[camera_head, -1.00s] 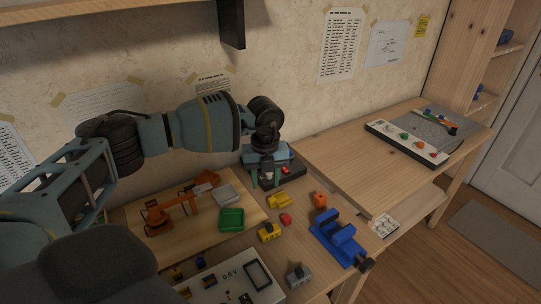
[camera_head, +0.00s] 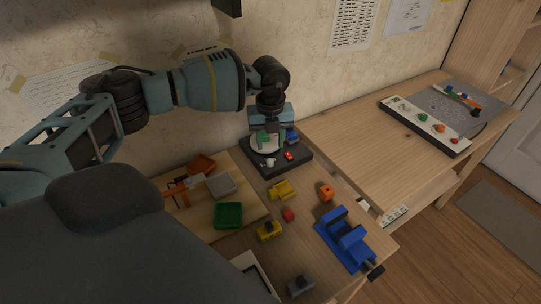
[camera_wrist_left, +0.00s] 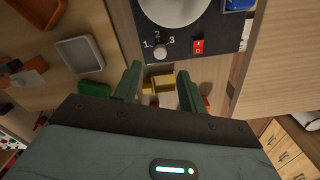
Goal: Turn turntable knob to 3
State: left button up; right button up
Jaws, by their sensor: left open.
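The turntable (camera_head: 298,163) is a black base with a white disc, at the back of the bench by the wall. Its small pale knob (camera_head: 270,162) is at the front, left of a red switch. In the left wrist view the knob (camera_wrist_left: 160,53) sits below the printed marks 1, 2 and 3; which one it points to I cannot tell. My left gripper (camera_head: 269,140) is open and empty, in front of the disc in the head view. In the wrist view its fingers (camera_wrist_left: 158,72) are apart, with the knob just beyond the tips. My right gripper is not in view.
A yellow part (camera_head: 283,189), red block (camera_head: 288,215), orange block (camera_head: 327,192) and blue vise (camera_head: 345,240) lie on the bench in front. A green tray (camera_head: 228,215) and grey tray (camera_head: 222,184) are at left. The raised wooden surface (camera_head: 350,140) at right is mostly clear.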

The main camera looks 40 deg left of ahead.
aim_at(270, 161)
pick_arm(q)
notch_tip(270, 161, down, 7)
jog(key=shift+w+r, duration=0.1)
jog(key=shift+r, duration=0.05)
dwell(0.4)
grip_shut()
